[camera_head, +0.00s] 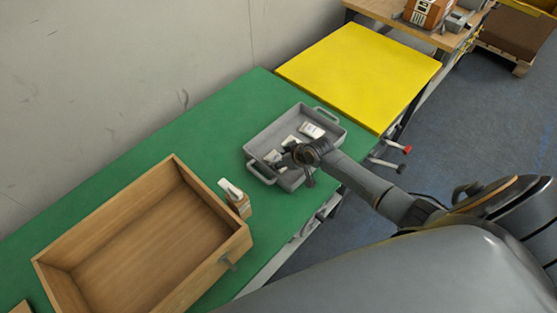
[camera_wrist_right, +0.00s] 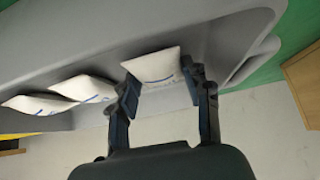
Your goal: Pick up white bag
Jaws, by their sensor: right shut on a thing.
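Three small white bags show in the wrist view: one (camera_wrist_right: 152,65) between my right gripper's fingers, a second (camera_wrist_right: 88,87) and a third (camera_wrist_right: 38,104) beside it on the left. My right gripper (camera_wrist_right: 163,88) is shut on the first bag. In the head view, my right gripper (camera_head: 284,159) reaches down into a grey tray (camera_head: 337,133) with two handles. One bag (camera_head: 312,130) lies at the tray's far end; the others are partly hidden by my gripper. My left gripper is not in view.
A wooden box (camera_head: 105,190) stands on the green table (camera_head: 150,145), with a scanner-like white and tan object (camera_head: 235,196) at its right corner. A yellow surface (camera_head: 360,75) adjoins the green one. An orange-brown box (camera_head: 428,12) sits on a farther table.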

